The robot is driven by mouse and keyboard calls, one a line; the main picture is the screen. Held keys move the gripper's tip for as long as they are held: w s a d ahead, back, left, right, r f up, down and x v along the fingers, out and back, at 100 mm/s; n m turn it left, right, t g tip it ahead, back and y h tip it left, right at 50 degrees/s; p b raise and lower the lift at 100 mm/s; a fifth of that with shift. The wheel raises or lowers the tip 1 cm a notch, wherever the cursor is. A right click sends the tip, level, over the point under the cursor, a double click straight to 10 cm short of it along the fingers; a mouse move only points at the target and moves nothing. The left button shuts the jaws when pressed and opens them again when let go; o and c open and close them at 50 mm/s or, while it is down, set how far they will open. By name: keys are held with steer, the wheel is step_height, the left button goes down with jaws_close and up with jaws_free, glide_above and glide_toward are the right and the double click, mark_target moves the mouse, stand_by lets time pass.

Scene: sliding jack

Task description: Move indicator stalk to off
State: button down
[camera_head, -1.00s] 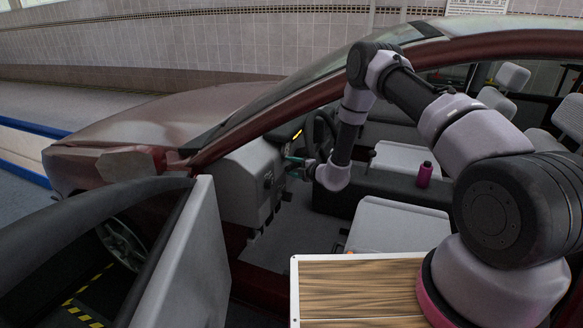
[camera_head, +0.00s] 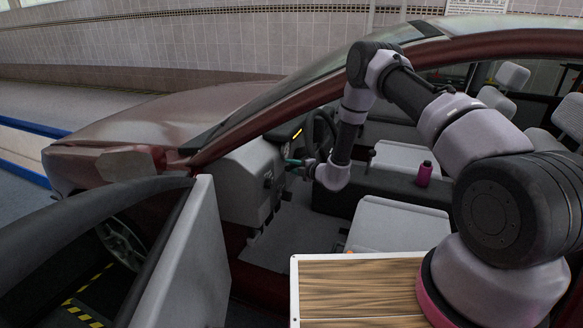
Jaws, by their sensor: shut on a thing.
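My gripper (camera_head: 295,162) reaches through the open side of the car to the dashboard, in front of the steering wheel (camera_head: 321,130) as I see it. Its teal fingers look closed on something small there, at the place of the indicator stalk. The stalk itself is too small and too covered by the fingers to make out, so its position cannot be told. A yellow-orange lit strip (camera_head: 298,134) shows on the dashboard above the fingers.
The open car door (camera_head: 185,265) stands at the lower left. The grey dashboard (camera_head: 245,185) is left of my gripper. A wood-topped surface (camera_head: 360,290) is at the front. The seat (camera_head: 395,225) lies below my arm.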

steer(key=shift+f, duration=0.1)
stand_by(0.6)
steer(key=f+n, duration=0.1)
steer(key=d+f, duration=0.1)
steer(key=s+f+n+y, duration=0.1)
steer(key=shift+d+f+n, duration=0.25)
steer(key=shift+n, duration=0.05)
steer(key=c, duration=0.6)
jaws_free()
steer(key=v, duration=1)
steer(key=shift+s+d, duration=0.3)
steer(key=shift+s, duration=0.05)
steer(key=shift+d+f, duration=0.1)
